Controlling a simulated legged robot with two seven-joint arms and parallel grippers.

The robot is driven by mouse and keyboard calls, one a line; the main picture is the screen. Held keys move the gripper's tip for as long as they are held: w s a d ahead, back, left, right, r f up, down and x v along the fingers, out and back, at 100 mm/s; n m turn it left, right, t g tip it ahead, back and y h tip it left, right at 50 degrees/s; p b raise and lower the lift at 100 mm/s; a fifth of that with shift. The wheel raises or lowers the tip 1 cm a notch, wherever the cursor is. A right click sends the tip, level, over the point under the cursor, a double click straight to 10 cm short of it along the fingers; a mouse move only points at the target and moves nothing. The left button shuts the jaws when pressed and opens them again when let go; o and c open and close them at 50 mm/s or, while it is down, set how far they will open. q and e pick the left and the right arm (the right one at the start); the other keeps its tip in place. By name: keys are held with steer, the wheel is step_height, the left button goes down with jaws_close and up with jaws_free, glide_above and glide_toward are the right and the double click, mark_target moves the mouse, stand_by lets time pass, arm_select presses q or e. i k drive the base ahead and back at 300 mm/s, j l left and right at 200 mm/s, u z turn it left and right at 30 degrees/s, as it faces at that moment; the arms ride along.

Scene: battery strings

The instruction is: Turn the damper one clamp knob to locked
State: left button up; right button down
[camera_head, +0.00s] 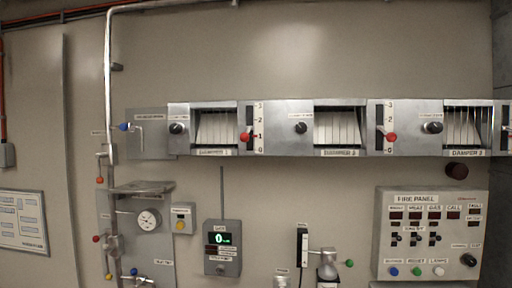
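The damper 1 unit (213,152) is at the left end of a grey metal row on the wall, with pale vertical slats behind an opening. A black round clamp knob (177,128) sits on the plate left of these slats, under a small label too small to read. Its pointer setting is too small to tell. Right of the slats is a 0 to 3 scale with a red-knobbed lever (246,136) near mark 1. Neither of my grippers is in view, and nothing touches the knob.
Similar black knobs stand by damper 2 (300,128) and damper 3 (432,127). A gauge (148,220), digital meter (222,247) and fire panel (480,225) are below. The space before the dampers is clear.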

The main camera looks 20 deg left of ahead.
mark_target(175, 128)
steer(key=u, duration=1.25)
steer(key=i+j+z, duration=0.2)
steer(key=z, duration=0.15)
steer(key=i+j+z, duration=0.15)
steer(key=z, duration=0.2)
steer(key=i+j+z, duration=0.1)
steer(key=j+z, duration=0.25)
